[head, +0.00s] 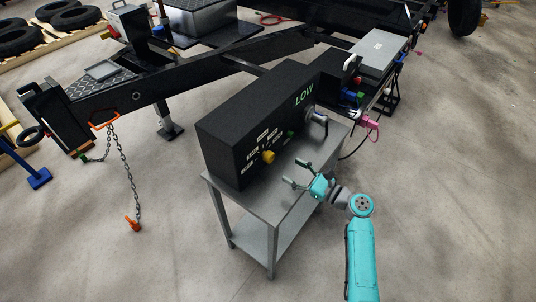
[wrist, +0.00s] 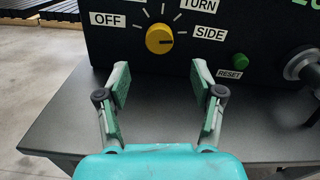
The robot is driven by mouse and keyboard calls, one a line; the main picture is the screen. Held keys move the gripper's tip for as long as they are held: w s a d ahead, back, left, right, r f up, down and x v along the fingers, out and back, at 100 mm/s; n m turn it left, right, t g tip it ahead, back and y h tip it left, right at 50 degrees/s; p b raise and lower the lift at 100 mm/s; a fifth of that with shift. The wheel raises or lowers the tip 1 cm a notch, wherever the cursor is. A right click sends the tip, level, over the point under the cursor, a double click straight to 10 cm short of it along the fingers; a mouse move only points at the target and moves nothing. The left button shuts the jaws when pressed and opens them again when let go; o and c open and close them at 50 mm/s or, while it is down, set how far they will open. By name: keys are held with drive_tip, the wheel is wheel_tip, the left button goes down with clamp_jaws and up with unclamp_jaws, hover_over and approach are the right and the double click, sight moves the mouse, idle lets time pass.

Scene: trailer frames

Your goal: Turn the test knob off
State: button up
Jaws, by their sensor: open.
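The yellow test knob (head: 268,157) is on the front of a black tester box (head: 227,150). The wrist view shows the knob (wrist: 159,39) close up, with OFF (wrist: 108,20) at its left, TURN (wrist: 200,5) at its upper right and SIDE (wrist: 210,33) at its right. A dark mark on its face seems to point right, towards SIDE. My gripper (head: 292,173) is open and empty in front of the box. In the wrist view my gripper (wrist: 161,80) has its fingers spread below the knob, apart from it.
The box stands on a grey metal cart (head: 268,205). A green RESET button (wrist: 239,60) and a round grey socket (wrist: 303,66) are right of the knob. A trailer frame (head: 170,85) is behind. A pink plug (head: 370,122) hangs at the right.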

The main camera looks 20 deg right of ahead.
sight(272, 158)
drive_tip(key=x, duration=0.9)
drive_tip(key=shift+w+a, duration=0.25)
drive_tip(key=shift+w, duration=0.05)
drive_tip(key=c, duration=1.2)
